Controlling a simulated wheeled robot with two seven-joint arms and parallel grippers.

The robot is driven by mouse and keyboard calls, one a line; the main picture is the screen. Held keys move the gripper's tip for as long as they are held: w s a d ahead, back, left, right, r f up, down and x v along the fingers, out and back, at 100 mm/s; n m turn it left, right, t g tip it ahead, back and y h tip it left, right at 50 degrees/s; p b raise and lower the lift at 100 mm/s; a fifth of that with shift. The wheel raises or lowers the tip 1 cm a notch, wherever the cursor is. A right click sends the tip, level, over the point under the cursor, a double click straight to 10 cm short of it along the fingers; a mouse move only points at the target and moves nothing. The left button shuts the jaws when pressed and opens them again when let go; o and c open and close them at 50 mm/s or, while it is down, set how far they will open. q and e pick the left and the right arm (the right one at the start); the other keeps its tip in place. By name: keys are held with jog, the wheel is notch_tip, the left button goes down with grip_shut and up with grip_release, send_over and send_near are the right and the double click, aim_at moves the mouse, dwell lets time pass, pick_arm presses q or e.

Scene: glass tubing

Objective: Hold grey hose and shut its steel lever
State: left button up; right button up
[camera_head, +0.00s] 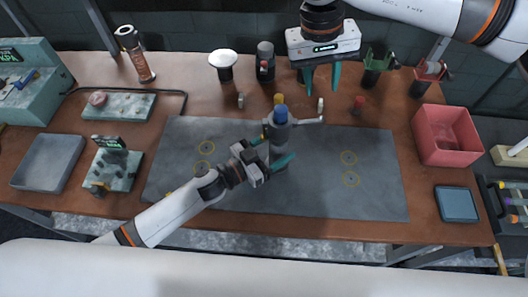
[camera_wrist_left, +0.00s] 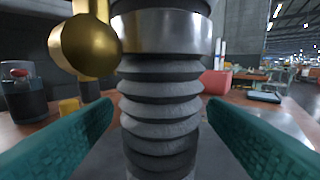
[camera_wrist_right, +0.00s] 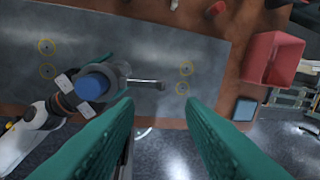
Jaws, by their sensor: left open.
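The grey hose (camera_head: 279,133) stands upright near the back middle of the dark mat, with a blue top. Its steel lever (camera_head: 309,121) sticks out sideways to the right; it also shows in the right wrist view (camera_wrist_right: 146,82). My left gripper (camera_head: 275,152) is open, with its fingers on either side of the hose. In the left wrist view the ribbed hose (camera_wrist_left: 160,105) stands between the teal fingers under a steel collar, with a brass ball (camera_wrist_left: 88,46) at its upper left. My right gripper (camera_head: 321,88) is open and empty, raised behind and right of the hose.
The dark mat (camera_head: 375,195) is mostly clear around the hose. A red bin (camera_head: 446,155) and a blue-grey pad (camera_head: 457,204) are at the right. Several small fittings and holders stand along the back. A grey tray (camera_head: 48,162) and gauge stands are at the left.

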pick_arm(q)
jog(key=shift+w+d, duration=0.1)
jog(key=shift+d, duration=0.1)
jog(key=c, duration=1.2)
jog(key=shift+c, duration=0.5)
pick_arm(e)
jog(key=shift+c, duration=0.9)
jog(key=shift+a+r, duration=0.15)
jog(key=shift+a, duration=0.2)
jog(key=c, duration=0.3)
pick_arm(q)
jog(key=shift+a, duration=0.15)
pick_arm(e)
jog(key=shift+m+h, duration=0.4)
jog(key=shift+h, duration=0.2)
jog(key=a, duration=0.2)
jog(key=a+r, duration=0.1)
jog(key=a, duration=0.1)
jog(key=a+r, duration=0.1)
jog(key=a, duration=0.1)
jog(key=shift+s+a, duration=0.2)
jog(key=shift+s, duration=0.1)
grip_shut()
jog(key=shift+d, duration=0.15)
